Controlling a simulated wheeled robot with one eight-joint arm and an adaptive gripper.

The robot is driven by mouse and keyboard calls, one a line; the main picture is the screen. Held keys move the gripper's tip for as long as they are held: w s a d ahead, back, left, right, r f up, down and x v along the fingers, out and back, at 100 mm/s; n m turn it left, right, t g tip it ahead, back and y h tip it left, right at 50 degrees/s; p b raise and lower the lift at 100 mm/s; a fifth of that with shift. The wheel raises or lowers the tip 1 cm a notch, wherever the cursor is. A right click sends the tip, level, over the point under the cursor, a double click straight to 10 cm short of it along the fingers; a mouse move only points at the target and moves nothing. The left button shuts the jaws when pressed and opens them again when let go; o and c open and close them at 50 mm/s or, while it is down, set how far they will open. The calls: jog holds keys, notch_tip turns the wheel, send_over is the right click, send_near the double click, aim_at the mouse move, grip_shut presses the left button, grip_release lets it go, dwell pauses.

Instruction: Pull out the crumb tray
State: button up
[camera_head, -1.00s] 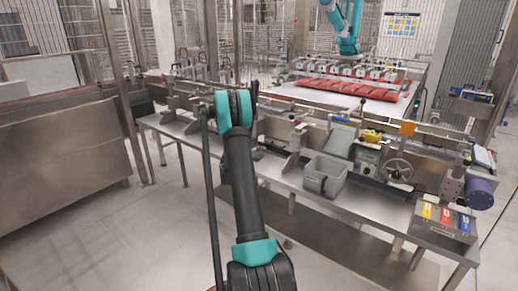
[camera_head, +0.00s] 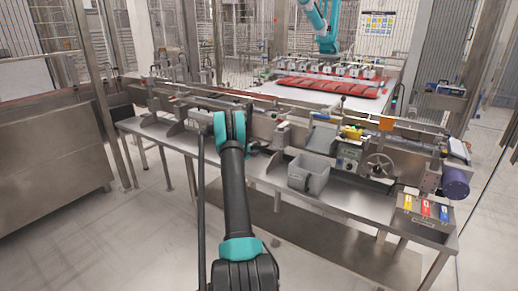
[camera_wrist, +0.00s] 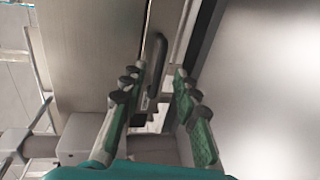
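My gripper (camera_wrist: 157,77) is open, its two green-padded fingers apart in the wrist view. A dark upright handle-like bar (camera_wrist: 157,58) shows between and just beyond the fingertips, beside a flat metal panel (camera_wrist: 85,50). I see no clear contact between fingers and bar. I cannot tell for sure whether this bar or panel belongs to the crumb tray. In the head view my arm reaches to the steel machine bench (camera_head: 340,207), and its wrist hides the fingers and the spot in front of them.
A grey open bin (camera_head: 308,176) and a box with coloured labels (camera_head: 427,212) stand on the bench. A handwheel (camera_head: 380,165) and purple motor (camera_head: 455,182) are to the right. Red packs (camera_head: 330,87) lie behind on the white belt. Floor at the left is clear.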

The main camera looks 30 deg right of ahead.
jog(key=shift+x, duration=1.65)
grip_shut()
